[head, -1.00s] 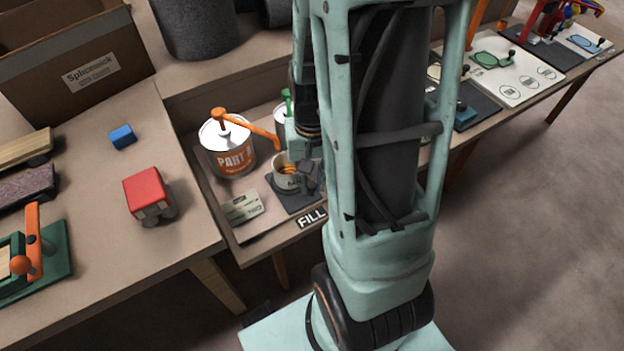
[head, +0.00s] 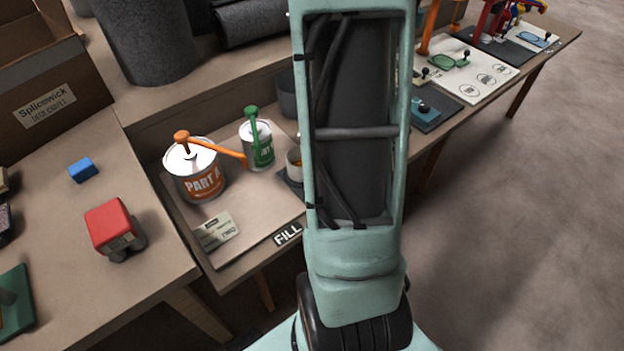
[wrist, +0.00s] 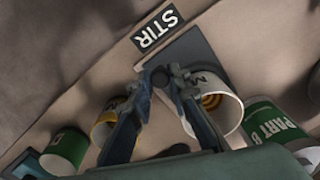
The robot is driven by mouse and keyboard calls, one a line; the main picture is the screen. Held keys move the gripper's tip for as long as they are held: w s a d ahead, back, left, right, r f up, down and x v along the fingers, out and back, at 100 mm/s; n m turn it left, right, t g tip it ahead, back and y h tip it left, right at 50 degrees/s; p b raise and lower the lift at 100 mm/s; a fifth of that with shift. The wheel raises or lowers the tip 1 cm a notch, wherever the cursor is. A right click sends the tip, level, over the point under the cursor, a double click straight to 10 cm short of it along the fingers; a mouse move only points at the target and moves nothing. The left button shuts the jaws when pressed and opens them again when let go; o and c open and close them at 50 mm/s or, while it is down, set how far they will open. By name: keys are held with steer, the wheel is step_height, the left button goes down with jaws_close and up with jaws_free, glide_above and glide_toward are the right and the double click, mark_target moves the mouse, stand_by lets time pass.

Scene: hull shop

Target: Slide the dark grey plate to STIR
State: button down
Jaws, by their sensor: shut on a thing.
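The dark grey plate (wrist: 190,55) lies flat in the wrist view, its edge close beside the STIR label (wrist: 158,29). A white mixing cup (wrist: 217,109) with orange stripes stands on the plate. My gripper (wrist: 160,78) is shut on the plate's dark round knob, at the plate's near side. In the head view, only the left edge of the plate (head: 289,184) and part of the cup (head: 293,164) show; my arm hides the rest and my gripper.
The FILL label (head: 288,233) is on the bench's front edge. The PART A can (head: 195,172) and green PART B can (head: 257,146) stand left of the plate. A yellow-marked cup (wrist: 104,127) and a green cup (wrist: 66,147) are on the plate's other side.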

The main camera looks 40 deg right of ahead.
steer(key=shift+d, duration=0.3)
steer(key=c, duration=1.8)
jaws_free()
steer(key=shift+r, duration=0.1)
steer(key=shift+r, duration=0.2)
step_height(320, 180, up, 12)
steer(key=shift+f, duration=0.25)
steer(key=shift+w, duration=0.1)
